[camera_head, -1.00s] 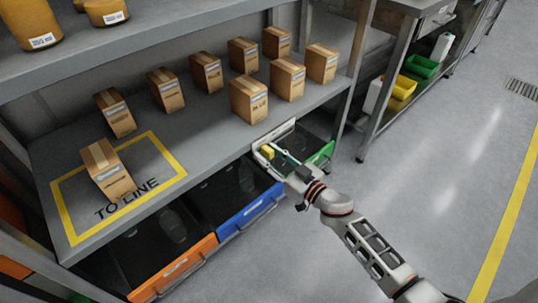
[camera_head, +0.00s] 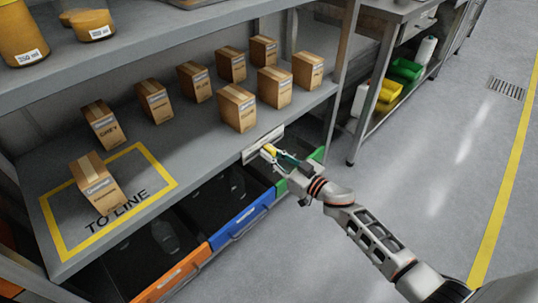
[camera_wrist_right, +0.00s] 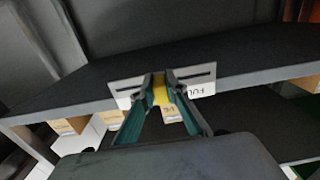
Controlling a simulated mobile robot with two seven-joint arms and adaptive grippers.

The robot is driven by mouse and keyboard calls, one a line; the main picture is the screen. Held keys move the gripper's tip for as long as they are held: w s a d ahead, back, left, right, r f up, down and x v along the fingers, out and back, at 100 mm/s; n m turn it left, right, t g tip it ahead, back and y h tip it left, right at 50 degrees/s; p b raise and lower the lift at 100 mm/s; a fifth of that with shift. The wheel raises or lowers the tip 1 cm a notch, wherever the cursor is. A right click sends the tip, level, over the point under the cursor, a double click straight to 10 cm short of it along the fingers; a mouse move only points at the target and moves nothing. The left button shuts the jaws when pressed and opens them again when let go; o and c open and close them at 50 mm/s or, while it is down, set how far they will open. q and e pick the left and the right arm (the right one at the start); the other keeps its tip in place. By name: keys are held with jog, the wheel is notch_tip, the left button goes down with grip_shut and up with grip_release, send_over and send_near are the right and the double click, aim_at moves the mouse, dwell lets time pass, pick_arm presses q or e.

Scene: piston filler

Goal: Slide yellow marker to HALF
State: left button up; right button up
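The yellow marker (camera_head: 269,149) sits near the middle of a white scale plate (camera_head: 250,157) on the shelf's front edge. It also shows in the right wrist view as a yellow block (camera_wrist_right: 161,94) between my fingers. The plate there (camera_wrist_right: 123,72) has a dark horizontal slot and an upside-down word that seems to read FULL at its right end. Any HALF label is not readable. My right gripper (camera_head: 273,153) is at the plate, and its fingers (camera_wrist_right: 162,84) press on both sides of the marker. My left gripper is not in view.
Several cardboard boxes (camera_head: 238,108) stand on the shelf, one in the yellow TO LINE square (camera_head: 172,182). Orange (camera_head: 176,275), blue (camera_head: 243,218) and green (camera_head: 317,155) bins are below. A side bench (camera_head: 401,10) stands at the back right. The floor (camera_head: 440,190) on the right is clear.

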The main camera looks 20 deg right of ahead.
jog(key=o, duration=0.4)
jog(key=shift+o, duration=0.2)
jog(key=v, duration=1.2)
jog(key=shift+r, duration=0.1)
